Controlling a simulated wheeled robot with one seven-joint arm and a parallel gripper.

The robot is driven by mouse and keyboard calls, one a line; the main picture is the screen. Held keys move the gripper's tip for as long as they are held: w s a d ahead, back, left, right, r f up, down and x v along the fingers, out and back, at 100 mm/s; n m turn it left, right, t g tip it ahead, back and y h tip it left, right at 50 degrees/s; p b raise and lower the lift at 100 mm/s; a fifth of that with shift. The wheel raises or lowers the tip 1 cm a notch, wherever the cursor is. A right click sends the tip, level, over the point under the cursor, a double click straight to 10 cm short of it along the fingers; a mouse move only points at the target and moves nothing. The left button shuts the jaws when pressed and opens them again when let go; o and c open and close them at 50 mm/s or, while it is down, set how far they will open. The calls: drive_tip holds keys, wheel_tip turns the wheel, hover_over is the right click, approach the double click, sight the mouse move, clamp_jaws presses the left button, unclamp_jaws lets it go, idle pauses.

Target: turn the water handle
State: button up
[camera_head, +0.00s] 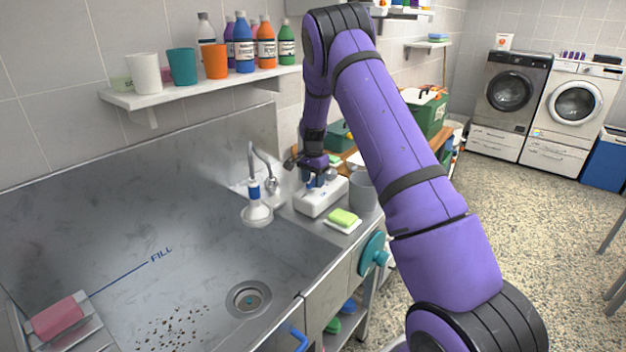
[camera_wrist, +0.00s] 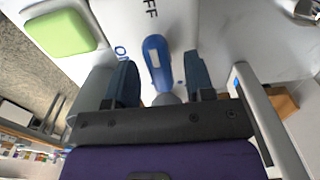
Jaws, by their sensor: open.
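The blue water handle (camera_wrist: 156,60) is a rounded lever on a white box (camera_head: 322,196) at the sink's right back corner. In the wrist view it points towards the printed letters "FF", with another blue mark to its left. My gripper (camera_head: 314,178) is over the box, pointing down. In the wrist view my gripper (camera_wrist: 159,72) is open, with one dark finger on each side of the handle and gaps between. The handle's base is partly hidden by the gripper body.
A green sponge (camera_head: 343,217) on a white dish and a grey cup (camera_head: 363,190) stand close to the box. A teal wheel (camera_head: 372,253) is on the sink's front. A shelf (camera_head: 200,88) with cups and bottles hangs above.

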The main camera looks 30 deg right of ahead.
clamp_jaws()
drive_tip(key=shift+n, duration=0.4)
drive_tip(key=n, duration=1)
drive_tip(key=shift+r+n, duration=0.1)
drive_tip(key=shift+n, duration=0.3)
unclamp_jaws()
idle(0.3)
